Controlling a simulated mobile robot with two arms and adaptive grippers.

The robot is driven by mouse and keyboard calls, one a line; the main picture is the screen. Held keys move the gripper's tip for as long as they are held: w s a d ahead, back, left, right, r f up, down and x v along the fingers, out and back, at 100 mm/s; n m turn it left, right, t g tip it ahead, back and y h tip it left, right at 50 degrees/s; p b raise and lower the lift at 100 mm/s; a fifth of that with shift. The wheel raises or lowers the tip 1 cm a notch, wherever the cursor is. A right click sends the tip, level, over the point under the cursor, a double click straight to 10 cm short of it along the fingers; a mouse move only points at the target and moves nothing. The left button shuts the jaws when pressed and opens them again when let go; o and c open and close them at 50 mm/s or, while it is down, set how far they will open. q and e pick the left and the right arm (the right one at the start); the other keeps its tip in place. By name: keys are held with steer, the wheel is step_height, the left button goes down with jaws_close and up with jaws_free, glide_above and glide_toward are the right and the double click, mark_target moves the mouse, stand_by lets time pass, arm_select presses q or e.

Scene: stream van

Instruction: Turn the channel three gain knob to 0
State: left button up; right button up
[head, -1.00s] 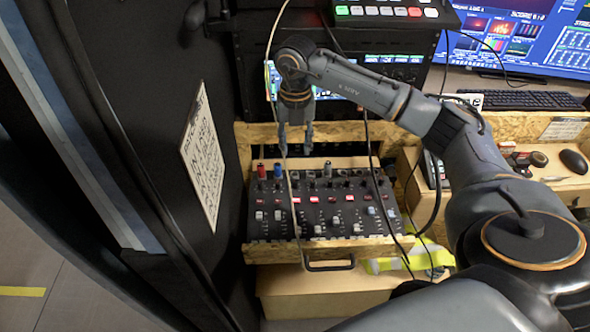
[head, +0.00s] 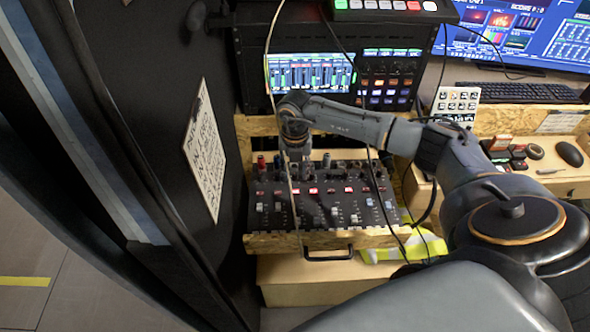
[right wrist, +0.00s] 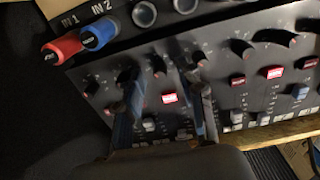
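The black mixer (head: 325,219) sits in the wooden drawer below the rack, with knobs, lit red buttons and faders. In the right wrist view, a row of small black knobs runs below the input jacks. Counting from the left, the third, the channel three gain knob (right wrist: 158,66), shows between my right gripper's fingers. My right gripper (right wrist: 165,82) is open, with a finger on each side of that column; contact cannot be told. In the head view my right gripper (head: 297,170) hangs over the mixer's upper left part, its fingertips hard to make out. My left gripper is not in view.
A red plug (right wrist: 62,48) and a blue plug (right wrist: 99,33) stand up at IN 1 and IN 2. Cables hang in front of the mixer. A sign (head: 204,152) is on the dark panel at left. A keyboard (head: 518,93) and mouse (head: 570,153) lie at right.

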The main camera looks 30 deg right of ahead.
steer(key=shift+c, duration=0.2)
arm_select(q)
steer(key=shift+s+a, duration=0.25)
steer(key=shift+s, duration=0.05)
arm_select(e)
jaws_close()
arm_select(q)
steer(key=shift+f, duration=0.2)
arm_select(e)
steer(key=shift+n, duration=0.3)
steer(key=n+b, duration=0.2)
steer(key=n, duration=0.1)
steer(key=shift+f+b, duration=0.1)
steer(key=shift+b, duration=0.2)
steer(key=n+b, duration=0.3)
steer(key=n, duration=0.2)
steer(key=shift+n, duration=0.3)
steer(key=n+b, duration=0.3)
steer(key=n, duration=0.2)
arm_select(q)
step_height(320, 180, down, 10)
steer(key=b, duration=0.1)
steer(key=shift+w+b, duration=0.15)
steer(key=shift+b, duration=0.2)
arm_select(e)
steer(key=shift+n, duration=1.9)
